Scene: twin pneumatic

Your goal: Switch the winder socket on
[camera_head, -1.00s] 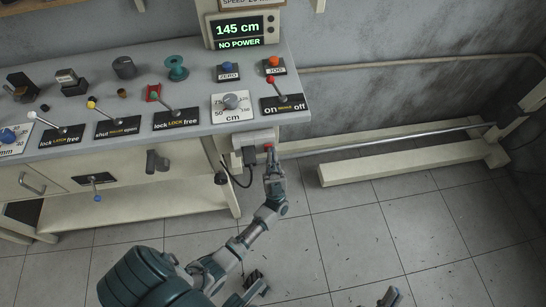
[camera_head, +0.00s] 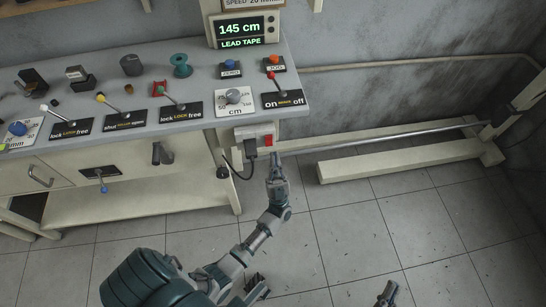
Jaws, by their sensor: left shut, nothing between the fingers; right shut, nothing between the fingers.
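The winder socket (camera_head: 243,133) is a pale box on the bench's right end, below the top. A black plug (camera_head: 250,149) with a cable sits in it, and a red switch (camera_head: 268,140) shows at its right side. The display (camera_head: 248,31) above the bench reads "145 cm" and "LEAD TAPE". My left gripper (camera_head: 276,157) is shut and empty, pointing up just below and right of the red switch, with a small gap apparent. My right gripper (camera_head: 391,286) is shut and empty at the bottom edge, far from the socket.
The winder lever (camera_head: 274,83) with its on/off plate stands on the bench top above the socket. Other levers, a cm dial (camera_head: 233,96) and buttons line the bench (camera_head: 205,130). A pale floor beam (camera_head: 400,160) lies to the right. Floor in front is clear.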

